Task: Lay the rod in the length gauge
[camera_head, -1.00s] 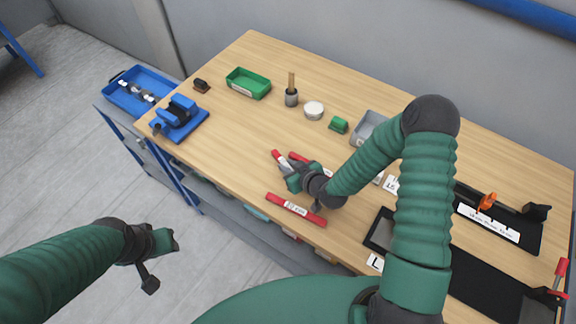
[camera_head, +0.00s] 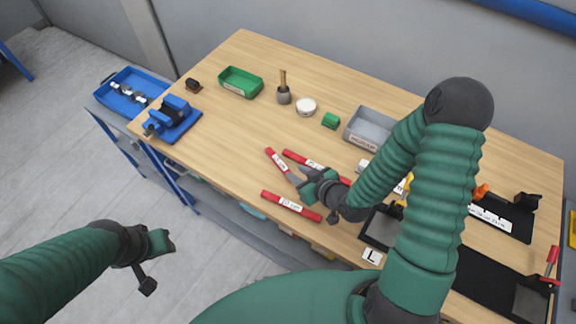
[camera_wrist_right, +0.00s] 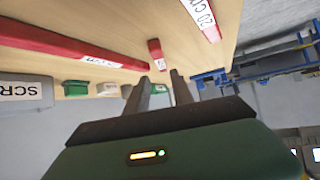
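Three red rods with white labels lie on the wooden table. One rod (camera_head: 291,206) near the front edge reads 20 cm; it also shows in the right wrist view (camera_wrist_right: 201,18). A second rod (camera_head: 277,158) lies slanted, its near end by my right gripper (camera_head: 299,182). A third rod (camera_head: 296,157) runs partly behind that gripper. In the right wrist view, the gripper (camera_wrist_right: 160,76) is open and empty, the slanted rod (camera_wrist_right: 155,50) just beyond its fingertips. The black length gauge, with a white scale strip (camera_head: 497,217), is partly hidden by my right arm. My left gripper (camera_head: 166,242) hangs off the table; its fingers are unclear.
A grey bin (camera_head: 364,128), green block (camera_head: 330,120), white round tin (camera_head: 306,106), green tray (camera_head: 240,82) and blue vise (camera_head: 172,120) stand farther back. A black tray (camera_head: 378,232) lies by the front edge. The table's middle left is clear.

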